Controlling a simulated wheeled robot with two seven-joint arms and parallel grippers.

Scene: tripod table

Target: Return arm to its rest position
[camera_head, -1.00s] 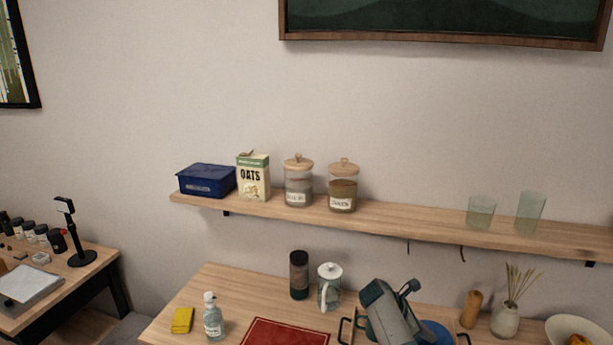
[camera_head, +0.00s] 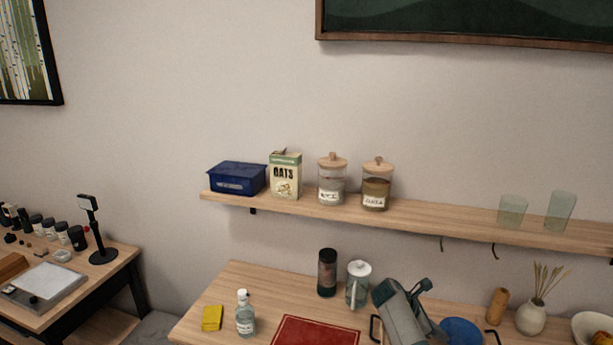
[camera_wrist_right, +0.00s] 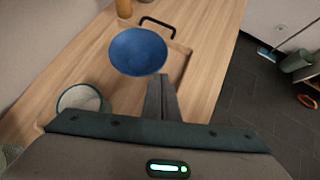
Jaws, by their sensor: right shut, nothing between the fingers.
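My right gripper (camera_head: 420,289) is over the right part of the wooden table, left of a blue bowl (camera_head: 461,331) in the head view. In the right wrist view its two fingers (camera_wrist_right: 161,92) are together with nothing between them. The blue bowl (camera_wrist_right: 138,52) lies just beyond the fingertips there, on a wooden tray (camera_wrist_right: 178,65) with a black handle. My left gripper is in neither view.
A wall shelf (camera_head: 440,212) with a blue box, oats carton, jars and glasses runs above the table. A dark cylinder (camera_head: 327,272) and a lidded glass jug (camera_head: 357,284) stand left of the gripper. A vase (camera_head: 531,316) stands to the right. A bottle (camera_head: 245,315) stands front left.

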